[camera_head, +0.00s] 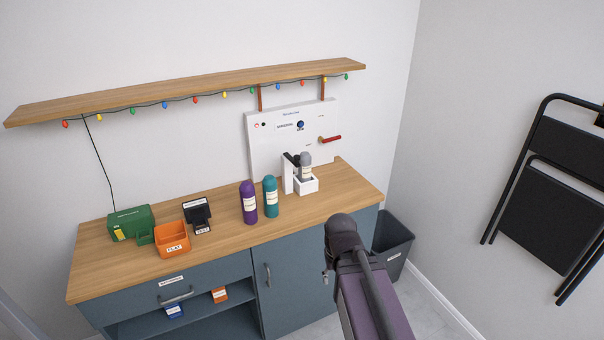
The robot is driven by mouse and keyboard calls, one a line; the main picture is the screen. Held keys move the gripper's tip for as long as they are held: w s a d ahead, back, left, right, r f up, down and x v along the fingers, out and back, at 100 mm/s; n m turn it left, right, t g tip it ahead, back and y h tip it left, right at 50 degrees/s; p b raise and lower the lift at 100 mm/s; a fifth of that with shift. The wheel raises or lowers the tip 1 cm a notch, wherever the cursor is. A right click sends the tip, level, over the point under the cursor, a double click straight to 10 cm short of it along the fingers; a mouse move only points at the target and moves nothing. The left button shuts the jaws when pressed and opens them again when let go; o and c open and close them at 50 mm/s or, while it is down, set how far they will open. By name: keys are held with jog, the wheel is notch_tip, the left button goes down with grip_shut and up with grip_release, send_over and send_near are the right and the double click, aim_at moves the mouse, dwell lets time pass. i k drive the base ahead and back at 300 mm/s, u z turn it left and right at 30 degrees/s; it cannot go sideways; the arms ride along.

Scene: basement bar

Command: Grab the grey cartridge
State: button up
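The grey cartridge (306,171) is a small bottle with a rounded grey top and a pale label. It stands upright in a white holder (307,188) on the wooden counter, close to the white wall panel. The holder hides its lower end. A dark arm or clamp part reaches toward its left side; I cannot tell whether it touches. My arm rises from the bottom of the view, with its dark rounded joint in front of the cabinet, well short of the cartridge. I cannot make out my gripper's fingers.
Purple (248,203) and teal (270,197) bottles stand left of the holder. An orange bin (172,238), a black device (198,214) and a green box (131,222) are farther left. A shelf (190,91) with lights hangs above. A dark bin (392,243) stands right of the cabinet.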

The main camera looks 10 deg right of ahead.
aim_at(305, 171)
jog(key=z, duration=0.05)
jog(key=i, duration=1)
jog(key=u, duration=0.05)
